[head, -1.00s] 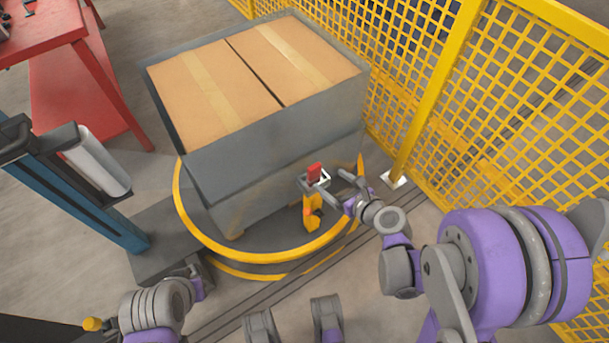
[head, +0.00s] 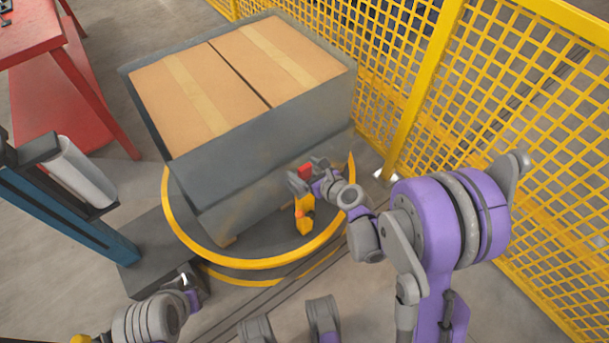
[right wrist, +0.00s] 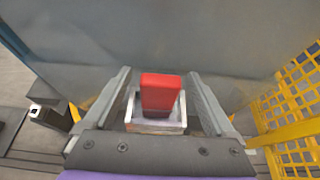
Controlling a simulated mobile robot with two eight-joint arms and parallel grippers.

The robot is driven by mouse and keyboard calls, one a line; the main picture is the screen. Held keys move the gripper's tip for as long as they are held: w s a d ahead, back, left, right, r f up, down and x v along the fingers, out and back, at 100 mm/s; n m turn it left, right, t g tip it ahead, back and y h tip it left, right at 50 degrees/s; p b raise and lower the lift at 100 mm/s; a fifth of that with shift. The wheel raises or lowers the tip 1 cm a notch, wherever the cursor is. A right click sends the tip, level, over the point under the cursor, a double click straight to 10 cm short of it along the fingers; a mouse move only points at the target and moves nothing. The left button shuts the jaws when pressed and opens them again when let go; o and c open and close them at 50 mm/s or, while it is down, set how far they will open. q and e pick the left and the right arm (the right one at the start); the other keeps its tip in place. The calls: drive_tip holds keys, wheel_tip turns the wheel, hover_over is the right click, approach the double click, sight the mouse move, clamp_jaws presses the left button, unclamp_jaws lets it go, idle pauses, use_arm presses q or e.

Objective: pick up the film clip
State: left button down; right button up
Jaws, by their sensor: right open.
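The film clip (head: 305,169) is a red block standing in a small pale tray on a yellow post (head: 304,215), in front of the grey-wrapped load. In the right wrist view the red clip (right wrist: 160,93) stands upright in its open tray (right wrist: 157,126). My right gripper (head: 308,172) is open at the clip; in the right wrist view one finger is on each side, with gaps between fingers and clip. It holds nothing. My left gripper (head: 188,280) is low at the left, far from the clip; its jaws are too unclear to read.
Two cardboard boxes (head: 185,100) sit inside the grey wrap (head: 270,150) on a turntable with a yellow ring (head: 185,235). A yellow mesh fence (head: 500,110) stands close on the right. A blue mast (head: 65,215) with a film roll (head: 82,175) and a red bench (head: 50,100) are left.

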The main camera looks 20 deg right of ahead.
drive_tip(key=shift+c, duration=0.3)
clamp_jaws()
